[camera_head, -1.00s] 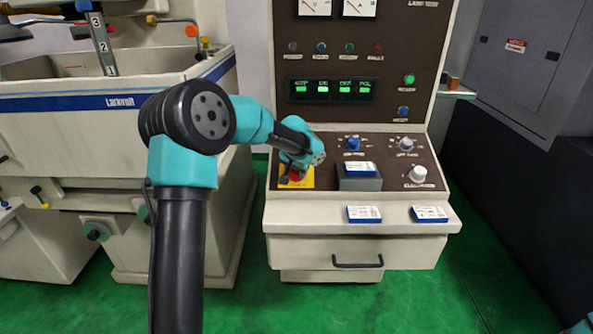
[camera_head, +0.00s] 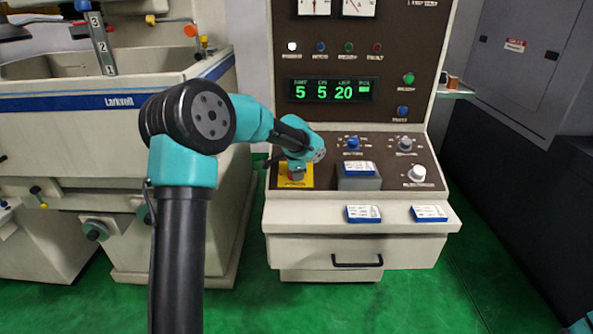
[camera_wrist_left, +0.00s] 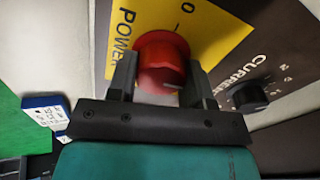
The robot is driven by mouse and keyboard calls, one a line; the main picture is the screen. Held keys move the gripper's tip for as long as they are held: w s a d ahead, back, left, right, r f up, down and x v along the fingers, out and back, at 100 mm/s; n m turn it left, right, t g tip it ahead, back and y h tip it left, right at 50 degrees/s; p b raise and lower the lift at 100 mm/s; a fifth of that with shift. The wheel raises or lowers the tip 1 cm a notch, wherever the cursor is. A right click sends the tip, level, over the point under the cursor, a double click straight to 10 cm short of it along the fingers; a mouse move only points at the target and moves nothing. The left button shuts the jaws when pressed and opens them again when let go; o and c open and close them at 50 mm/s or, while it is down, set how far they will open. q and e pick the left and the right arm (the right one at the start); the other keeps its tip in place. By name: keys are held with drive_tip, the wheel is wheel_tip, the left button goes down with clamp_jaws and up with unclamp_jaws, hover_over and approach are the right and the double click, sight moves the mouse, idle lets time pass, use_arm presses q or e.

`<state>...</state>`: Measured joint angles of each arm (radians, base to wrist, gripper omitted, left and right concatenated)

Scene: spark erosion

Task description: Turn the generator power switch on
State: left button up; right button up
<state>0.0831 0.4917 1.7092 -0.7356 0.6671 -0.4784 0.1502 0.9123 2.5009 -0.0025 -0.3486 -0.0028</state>
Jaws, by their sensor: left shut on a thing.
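The generator power switch is a round red knob (camera_wrist_left: 162,60) on a yellow plate (camera_wrist_left: 205,22) marked POWER and 0 in the left wrist view. My left gripper (camera_wrist_left: 160,82) is shut on the knob, one dark finger on each side. In the head view the yellow plate (camera_head: 305,182) sits at the left of the generator's sloping panel, and my gripper mostly hides the knob. The generator display (camera_head: 330,90) reads 5, 5 and 20, and the leftmost lamp (camera_head: 292,47) glows white. My right gripper is not in view.
A blue-and-white box (camera_head: 359,168) rests on a grey block beside the switch. Two more boxes (camera_head: 363,214) lie on the front ledge. The machine tank (camera_head: 60,110) stands at the left.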

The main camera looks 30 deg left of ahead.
use_arm(q)
drive_tip(key=shift+m, duration=0.4)
drive_tip(key=o, duration=0.9)
drive_tip(key=v, duration=1.7)
drive_tip(key=shift+s+r, duration=0.1)
drive_tip(key=shift+r, duration=0.1)
drive_tip(key=shift+d+f, duration=0.1)
